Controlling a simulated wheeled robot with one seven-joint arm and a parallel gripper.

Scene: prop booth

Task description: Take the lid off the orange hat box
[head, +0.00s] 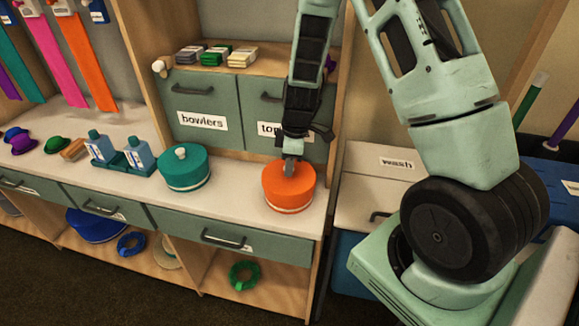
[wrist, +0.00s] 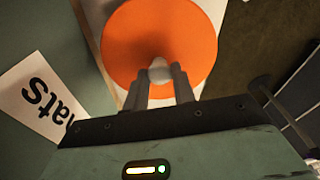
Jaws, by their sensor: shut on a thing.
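The orange hat box (head: 287,190) stands on the white counter near its right end, with a pale band low around its side. Its orange lid (wrist: 170,25) fills the top of the wrist view, with a pale round knob (wrist: 160,70) at its middle. My gripper (head: 291,163) reaches down from above onto the lid. In the wrist view my gripper (wrist: 161,78) has its two fingers closed on either side of the knob. The lid looks seated on the box; I cannot make out a gap under it.
A teal hat box (head: 185,168) with a pale knob stands to the left on the counter (head: 235,200). Bottles (head: 138,152) and small hats (head: 57,145) are further left. A chest labelled "wash" (head: 385,162) is at the right.

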